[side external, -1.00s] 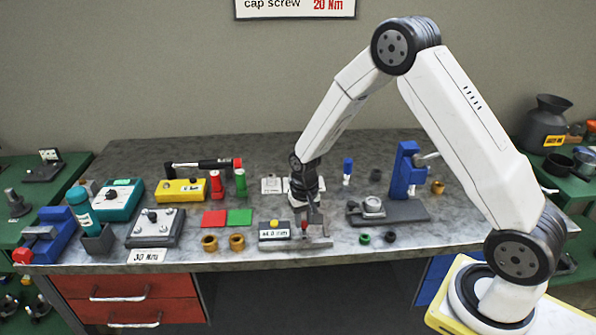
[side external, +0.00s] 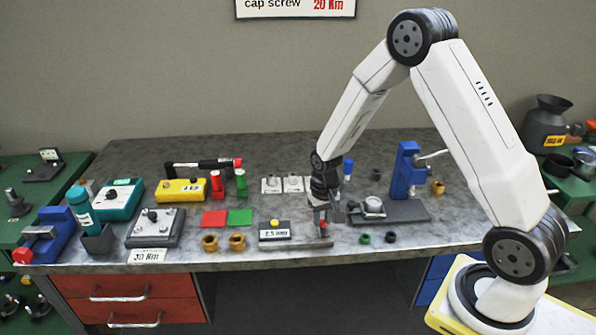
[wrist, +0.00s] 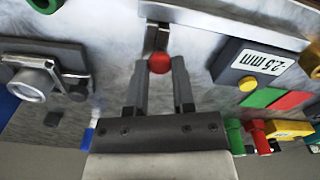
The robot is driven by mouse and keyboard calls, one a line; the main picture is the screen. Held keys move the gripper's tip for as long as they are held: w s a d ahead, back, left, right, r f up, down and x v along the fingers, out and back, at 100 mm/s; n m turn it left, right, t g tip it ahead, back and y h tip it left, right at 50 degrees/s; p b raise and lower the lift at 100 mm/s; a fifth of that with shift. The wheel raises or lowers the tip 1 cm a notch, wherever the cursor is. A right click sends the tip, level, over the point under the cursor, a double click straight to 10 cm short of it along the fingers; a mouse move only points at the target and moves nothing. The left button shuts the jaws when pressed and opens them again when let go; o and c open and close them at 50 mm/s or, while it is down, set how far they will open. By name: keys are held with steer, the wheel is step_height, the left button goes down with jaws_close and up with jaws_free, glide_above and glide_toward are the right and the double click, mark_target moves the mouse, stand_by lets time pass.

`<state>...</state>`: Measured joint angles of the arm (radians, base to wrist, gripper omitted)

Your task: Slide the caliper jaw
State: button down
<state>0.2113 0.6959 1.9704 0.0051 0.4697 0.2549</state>
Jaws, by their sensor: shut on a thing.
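The caliper (side external: 275,235) lies near the table's front edge, a dark display box with a yellow button, its screen reading 2.5 mm. The display box (wrist: 250,65) is also in the wrist view, to the right. A red knob (wrist: 159,63) on the caliper's sliding jaw (wrist: 158,38) sits between my fingertips in the wrist view. In the side external view the knob (side external: 323,225) is partly hidden by my gripper (side external: 322,218). My gripper (wrist: 159,68) points down and is shut on the red knob.
A grey plate with a round clamped part (side external: 373,206) and a blue press (side external: 408,172) stand to the right. Small green (side external: 364,238) and dark rings lie right of the caliper. Red (side external: 213,218) and green pads and brass rings (side external: 210,243) lie to its left.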

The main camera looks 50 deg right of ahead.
mark_target(324, 222)
steer(key=shift+s+d, duration=0.2)
steer(key=shift+c, duration=2.3)
jaws_free()
steer(key=shift+r, duration=0.1)
steer(key=shift+w+r, duration=0.1)
steer(key=shift+r, duration=3.75)
